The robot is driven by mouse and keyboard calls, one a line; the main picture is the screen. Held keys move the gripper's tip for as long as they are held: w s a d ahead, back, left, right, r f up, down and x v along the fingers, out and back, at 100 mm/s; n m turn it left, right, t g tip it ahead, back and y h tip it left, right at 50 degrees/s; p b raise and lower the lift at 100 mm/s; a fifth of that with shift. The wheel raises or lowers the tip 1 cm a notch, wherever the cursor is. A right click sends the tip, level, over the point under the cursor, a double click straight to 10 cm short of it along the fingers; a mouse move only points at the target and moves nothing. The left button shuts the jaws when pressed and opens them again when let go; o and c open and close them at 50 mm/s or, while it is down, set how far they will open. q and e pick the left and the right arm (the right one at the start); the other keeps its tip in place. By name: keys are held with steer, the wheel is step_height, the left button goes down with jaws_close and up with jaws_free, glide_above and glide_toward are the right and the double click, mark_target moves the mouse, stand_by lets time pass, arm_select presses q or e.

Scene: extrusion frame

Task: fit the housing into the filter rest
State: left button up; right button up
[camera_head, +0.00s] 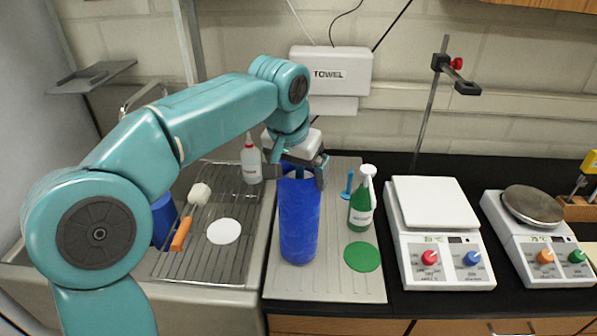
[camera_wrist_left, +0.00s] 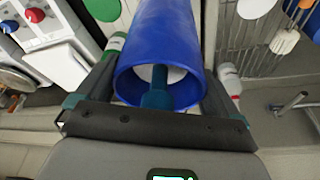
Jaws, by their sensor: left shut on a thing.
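The blue tube (camera_head: 299,220), which I take to be the housing, is upright over the pale board in the head view. My left gripper (camera_head: 298,170) is at its top, pointing down, with a finger on each side, shut on it. In the left wrist view the tube (camera_wrist_left: 165,45) shows its open end between the fingers (camera_wrist_left: 158,100). A dark teal stem (camera_wrist_left: 157,85) shows inside the opening, with a pale area behind it. I cannot tell whether the tube touches the board, nor which thing is the filter rest. My right gripper is not in view.
The pale board (camera_head: 335,285) carries a green disc (camera_head: 362,257), a green bottle (camera_head: 361,207) and a small blue peg (camera_head: 348,184). Left is a drain rack (camera_head: 205,262) with a brush and white bottle (camera_head: 250,160).

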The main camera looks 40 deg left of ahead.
arm_select(q)
steer(key=shift+a, duration=0.1)
steer(key=shift+d, duration=0.2)
steer(key=o, duration=1.4)
steer(key=shift+f, duration=0.25)
steer(key=shift+o, duration=0.3)
steer(key=shift+a, duration=0.15)
steer(key=shift+s, duration=0.1)
